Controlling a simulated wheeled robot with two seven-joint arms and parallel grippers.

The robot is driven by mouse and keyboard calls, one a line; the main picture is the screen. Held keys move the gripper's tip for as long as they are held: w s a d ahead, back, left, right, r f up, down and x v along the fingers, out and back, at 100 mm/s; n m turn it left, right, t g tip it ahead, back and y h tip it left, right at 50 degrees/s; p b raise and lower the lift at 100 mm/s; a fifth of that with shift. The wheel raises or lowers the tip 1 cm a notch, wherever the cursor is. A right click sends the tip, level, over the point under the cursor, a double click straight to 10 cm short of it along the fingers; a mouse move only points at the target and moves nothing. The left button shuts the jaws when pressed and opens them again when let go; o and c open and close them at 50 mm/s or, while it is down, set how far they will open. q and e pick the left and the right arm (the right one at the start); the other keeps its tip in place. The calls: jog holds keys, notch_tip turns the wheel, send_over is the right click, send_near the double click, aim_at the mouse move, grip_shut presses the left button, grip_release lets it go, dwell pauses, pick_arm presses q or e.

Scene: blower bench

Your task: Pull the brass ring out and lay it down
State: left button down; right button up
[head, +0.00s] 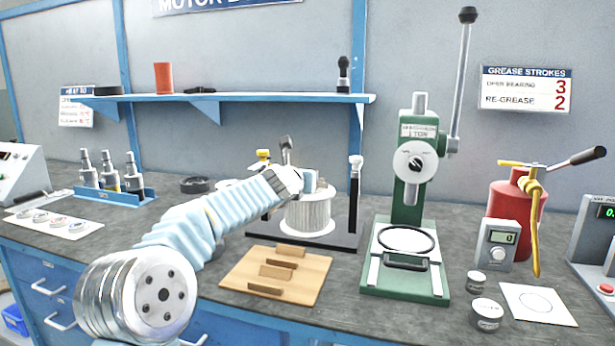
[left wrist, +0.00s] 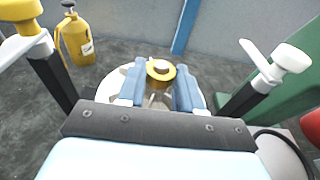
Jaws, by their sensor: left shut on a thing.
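The brass ring (left wrist: 160,72) sits between the two blue fingers of my left gripper (left wrist: 159,80) in the left wrist view, around a pale round end. My left gripper (head: 309,182) is shut on the ring, above the silver finned motor housing (head: 308,217) in the head view. The arm and fingers hide the ring in the head view. I cannot tell whether the ring still touches the housing. My right gripper is not in view.
A wooden board (head: 275,272) with slats lies in front of the housing. Clamp posts (head: 355,185) stand beside the housing. A green press (head: 407,250) stands to the right. A yellow bottle (left wrist: 77,40) stands behind at left in the wrist view.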

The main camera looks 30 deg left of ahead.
pick_arm(q)
jog(key=shift+r+p, duration=0.35)
jog(key=shift+r, duration=0.3)
jog(key=shift+r, duration=2.2)
